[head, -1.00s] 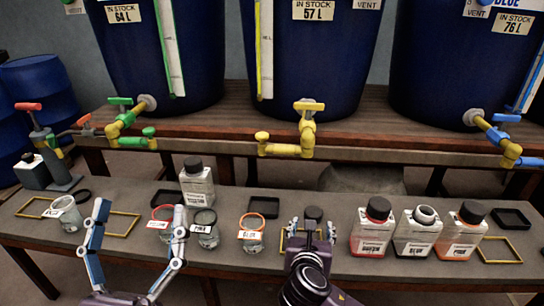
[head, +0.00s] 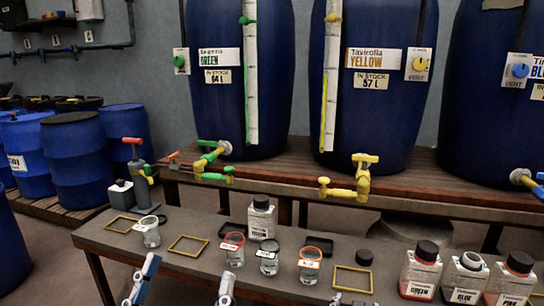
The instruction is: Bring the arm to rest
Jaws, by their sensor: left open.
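My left gripper (head: 189,268) is at the bottom left of the head view. Its two blue-grey fingers stand wide apart with nothing between them, in front of the bench (head: 95,238). Its palm and arm are below the picture's edge. A small part of what looks like my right gripper (head: 340,300) shows at the bottom edge, below a yellow square frame (head: 353,279). Its jaws cannot be made out.
Several glass beakers, one with a red rim (head: 232,248), stand on the bench beyond the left gripper. A white bottle (head: 262,218) stands behind them. Labelled bottles (head: 421,270) stand at right. Blue vats (head: 375,100) with taps (head: 361,180) stand behind.

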